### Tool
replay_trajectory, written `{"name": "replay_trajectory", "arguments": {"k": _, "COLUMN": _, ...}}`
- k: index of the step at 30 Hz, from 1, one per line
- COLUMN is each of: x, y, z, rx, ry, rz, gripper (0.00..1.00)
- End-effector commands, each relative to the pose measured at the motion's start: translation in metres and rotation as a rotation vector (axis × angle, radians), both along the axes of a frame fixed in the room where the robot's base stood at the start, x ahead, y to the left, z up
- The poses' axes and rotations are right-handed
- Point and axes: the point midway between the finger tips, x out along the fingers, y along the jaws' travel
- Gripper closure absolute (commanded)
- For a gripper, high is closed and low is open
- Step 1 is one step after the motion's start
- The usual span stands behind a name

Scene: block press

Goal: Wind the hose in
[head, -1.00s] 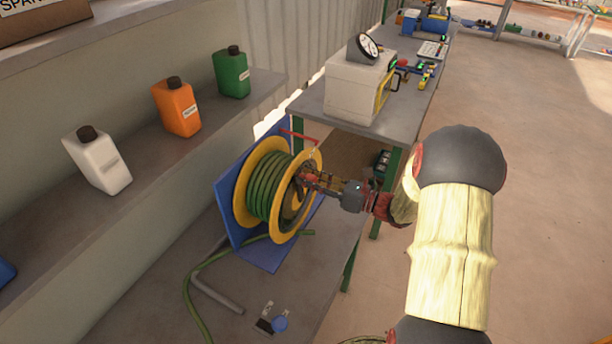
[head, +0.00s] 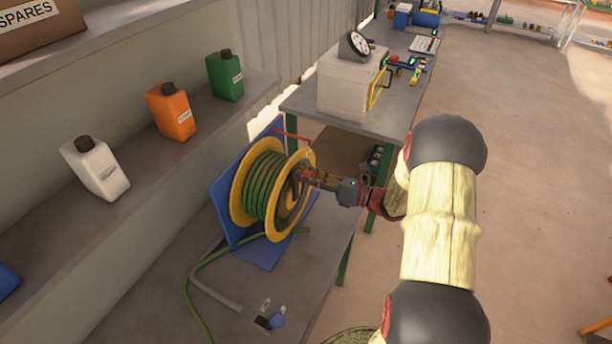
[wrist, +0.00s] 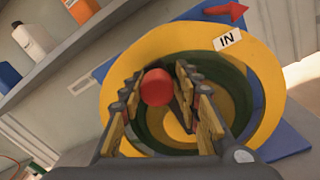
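The hose reel (head: 287,226) has yellow flanges and a blue stand, and stands on the low grey shelf. Green hose (head: 262,185) is wound on its drum, and a loose length (head: 192,290) trails down over the shelf. A red ball-shaped crank knob (wrist: 157,87) shows in front of the reel's face in the wrist view. My gripper (head: 306,176) is at the reel's right face. In the wrist view its fingers (wrist: 160,98) are partly closed, with the knob between their tips. Finger contact looks close. A white "IN" label (wrist: 227,40) and red arrow (wrist: 225,12) are above.
White (head: 97,170), orange (head: 171,113) and green (head: 225,77) bottles stand on the ledge to the left. A workbench (head: 300,102) with a white box (head: 343,88) and gauge is behind the reel. Open floor lies to the right.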

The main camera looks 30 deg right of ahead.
Motion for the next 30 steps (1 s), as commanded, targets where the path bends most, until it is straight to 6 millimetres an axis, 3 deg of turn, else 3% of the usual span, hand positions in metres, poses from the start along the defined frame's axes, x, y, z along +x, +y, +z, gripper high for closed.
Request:
{"name": "replay_trajectory", "arguments": {"k": 6, "x": 0.000, "y": 0.000, "z": 0.001, "rx": 0.000, "ry": -0.001, "rz": 0.002, "gripper": 0.54}}
{"name": "replay_trajectory", "arguments": {"k": 17, "x": -0.003, "y": -0.003, "z": 0.002, "rx": -0.001, "ry": -0.004, "rz": 0.000, "gripper": 0.54}}
{"name": "replay_trajectory", "arguments": {"k": 30, "x": -0.067, "y": -0.050, "z": -0.001, "rx": 0.001, "ry": -0.003, "rz": -0.004, "gripper": 0.54}}
